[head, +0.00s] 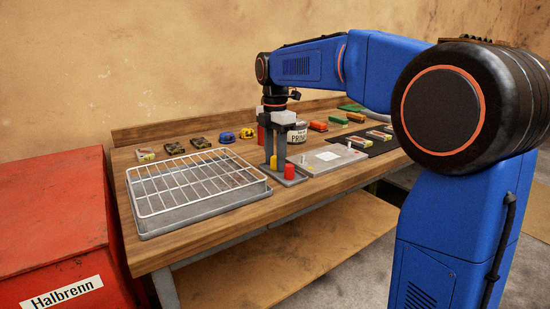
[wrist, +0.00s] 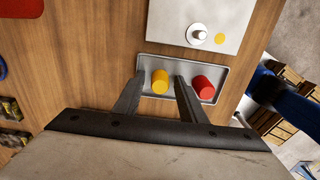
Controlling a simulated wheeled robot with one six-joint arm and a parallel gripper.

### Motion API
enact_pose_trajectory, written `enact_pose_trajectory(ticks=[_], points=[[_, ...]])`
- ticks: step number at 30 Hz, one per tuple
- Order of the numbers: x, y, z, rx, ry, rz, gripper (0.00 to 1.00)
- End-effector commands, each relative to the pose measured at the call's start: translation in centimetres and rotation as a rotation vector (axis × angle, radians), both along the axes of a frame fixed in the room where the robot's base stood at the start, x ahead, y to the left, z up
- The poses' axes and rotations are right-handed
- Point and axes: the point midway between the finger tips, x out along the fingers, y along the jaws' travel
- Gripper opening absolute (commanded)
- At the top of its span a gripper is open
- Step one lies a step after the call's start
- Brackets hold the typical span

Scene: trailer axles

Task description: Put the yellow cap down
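The yellow cap (head: 273,163) stands in a small grey tray (head: 291,181), beside a red cap (head: 289,171). In the wrist view the yellow cap (wrist: 160,82) is between the two fingers of my gripper (wrist: 161,80), with a gap showing on each side. The red cap (wrist: 203,86) is just outside the right finger, in the same tray (wrist: 222,75). In the head view my gripper (head: 275,165) points straight down over the tray. Its fingers are apart and partly hide the yellow cap.
A grey plate (head: 326,159) with an upright pin lies beside the tray; in the wrist view it carries a yellow dot (wrist: 220,39). A wire rack (head: 195,182) over a pan fills the bench's left part.

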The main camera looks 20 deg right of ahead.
Motion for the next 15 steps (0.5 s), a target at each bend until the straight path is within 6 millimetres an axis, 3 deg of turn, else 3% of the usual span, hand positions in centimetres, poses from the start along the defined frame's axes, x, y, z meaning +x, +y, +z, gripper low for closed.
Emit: enact_pose_trajectory(ticks=[8,15], points=[[0.0,0.0,0.3,0.0,-0.001,0.0,0.38],[0.1,0.0,3.3,0.0,-0.003,0.0,0.38]])
